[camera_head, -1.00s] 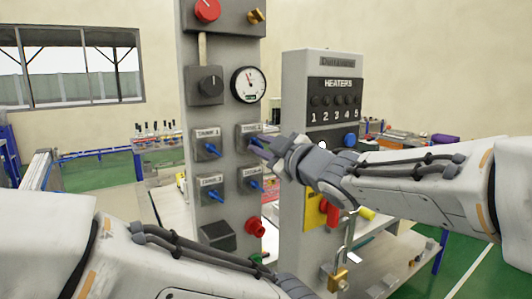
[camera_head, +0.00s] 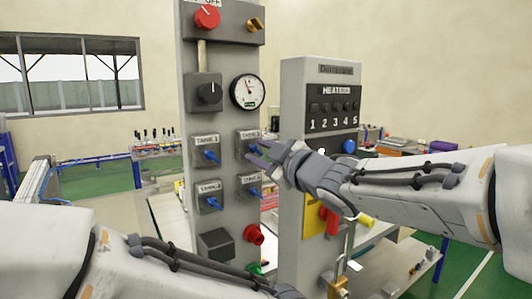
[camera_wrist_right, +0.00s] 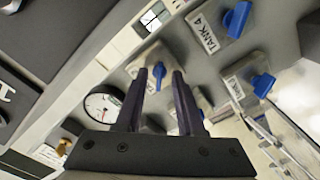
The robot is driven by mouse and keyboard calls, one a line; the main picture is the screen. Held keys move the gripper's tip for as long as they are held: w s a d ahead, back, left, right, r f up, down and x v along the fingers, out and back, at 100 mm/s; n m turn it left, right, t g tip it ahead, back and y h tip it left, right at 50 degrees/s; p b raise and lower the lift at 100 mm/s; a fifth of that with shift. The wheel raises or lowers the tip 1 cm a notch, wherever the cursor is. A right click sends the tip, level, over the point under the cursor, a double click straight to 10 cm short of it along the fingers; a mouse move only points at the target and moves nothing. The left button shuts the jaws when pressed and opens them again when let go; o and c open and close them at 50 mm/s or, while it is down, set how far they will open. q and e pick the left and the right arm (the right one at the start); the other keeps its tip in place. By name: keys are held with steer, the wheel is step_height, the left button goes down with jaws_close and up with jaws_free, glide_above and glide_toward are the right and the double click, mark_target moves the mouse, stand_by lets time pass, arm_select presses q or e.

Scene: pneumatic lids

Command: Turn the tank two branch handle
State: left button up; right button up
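The grey panel (camera_head: 225,105) carries several blue branch handles on square plates marked TANK. The upper-left handle (camera_head: 212,156) and lower-left handle (camera_head: 213,203) are clear of my grippers; their small numbers are hard to read. My right gripper (camera_head: 256,151) is open at the upper-right plate (camera_head: 246,138), partly covering it. In the right wrist view its fingers (camera_wrist_right: 166,76) stand apart, with a blue handle (camera_wrist_right: 158,71) between or just beyond their tips; contact cannot be told. The TANK 4 handle (camera_wrist_right: 237,19) is beside it. My left gripper is out of view.
A red knob (camera_head: 254,234) is below. The heater box (camera_head: 333,75) stands close on the right, with a padlock (camera_head: 337,288) below it.

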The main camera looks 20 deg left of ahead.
steer(key=shift+d, duration=0.1)
steer(key=b+v, duration=0.1)
steer(key=v, duration=0.9)
steer(key=shift+s, duration=0.2)
steer(key=shift+d, duration=0.1)
steer(key=s+d+f+m+g+h, duration=0.15)
steer(key=d+f+m+h, duration=0.35)
steer(key=f, duration=0.6)
steer(key=s+d+f+m+g+h, duration=0.1)
steer(key=s+d+f+m+h, duration=0.3)
steer(key=f, duration=0.7)
steer(key=s+d+f+m+g+h, duration=0.1)
steer(key=s+d+f+g, duration=0.3)
steer(key=s, duration=0.4)
steer(key=s+d+f+m+g+h, duration=0.2)
steer(key=s+d+f+g+h, duration=0.1)
steer(key=s+f, duration=0.4)
steer(key=shift+s+d+g, duration=0.55)
steer(key=shift+s+g, duration=0.2)
steer(key=shift+s, duration=0.4)
